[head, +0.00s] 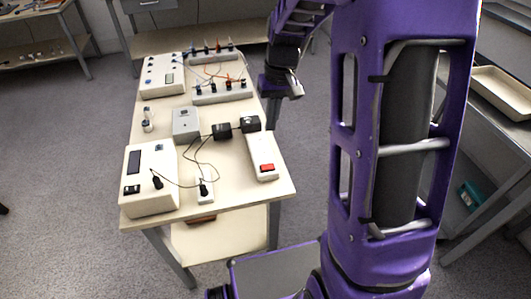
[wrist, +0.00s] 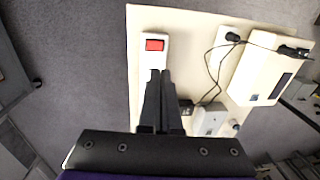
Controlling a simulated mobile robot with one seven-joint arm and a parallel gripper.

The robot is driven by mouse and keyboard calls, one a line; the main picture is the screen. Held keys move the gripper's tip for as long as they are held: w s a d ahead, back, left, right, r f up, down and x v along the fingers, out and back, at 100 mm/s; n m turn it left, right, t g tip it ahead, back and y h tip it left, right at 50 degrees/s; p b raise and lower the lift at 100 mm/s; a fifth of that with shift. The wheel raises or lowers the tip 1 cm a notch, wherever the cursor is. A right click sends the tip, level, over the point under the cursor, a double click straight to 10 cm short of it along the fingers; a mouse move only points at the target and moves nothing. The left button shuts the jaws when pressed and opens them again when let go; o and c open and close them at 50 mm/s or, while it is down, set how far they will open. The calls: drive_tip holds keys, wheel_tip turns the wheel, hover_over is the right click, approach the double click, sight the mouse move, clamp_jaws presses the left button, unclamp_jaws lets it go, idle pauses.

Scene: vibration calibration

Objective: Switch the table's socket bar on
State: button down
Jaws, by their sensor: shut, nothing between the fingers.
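The white socket bar (head: 260,149) lies along the right edge of the table (head: 232,192), with its red rocker switch (head: 267,168) at the near end. In the wrist view the socket bar (wrist: 147,61) shows with the red switch (wrist: 155,45) just beyond my fingertips. I cannot tell which way the rocker is tipped. My gripper (head: 297,91) is shut and empty, raised near the table's right side in the head view. In the wrist view my gripper (wrist: 160,73) covers the rest of the bar; its height above the bar is unclear.
A black plug adapter (head: 250,123) sits at the bar's far end, with another adapter (head: 221,131) and cables beside it. A white instrument box (head: 150,180) stands at the near left. A grey box (head: 185,122) stands mid-table. The table's near right corner is clear.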

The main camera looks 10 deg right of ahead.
sight(269, 166)
drive_tip(key=f+b, duration=0.1)
drive_tip(key=f, duration=0.3)
drive_tip(key=a+f, duration=0.1)
drive_tip(key=f, duration=0.4)
drive_tip(key=f+b, duration=0.1)
drive_tip(key=f, duration=0.4)
drive_tip(key=shift+a+b, duration=0.3)
drive_tip(key=shift+a, duration=0.1)
drive_tip(key=shift+a+f, duration=0.1)
drive_tip(key=shift+f, duration=0.15)
drive_tip(key=shift+s, duration=0.1)
drive_tip(key=shift+d, duration=0.9)
drive_tip(key=shift+r, duration=0.1)
drive_tip(key=shift+r, duration=0.25)
wheel_tip(269, 166, up, 14)
drive_tip(key=d+p, duration=0.1)
drive_tip(key=p, duration=0.3)
drive_tip(key=shift+d+f, duration=0.25)
drive_tip(key=shift+d, duration=0.1)
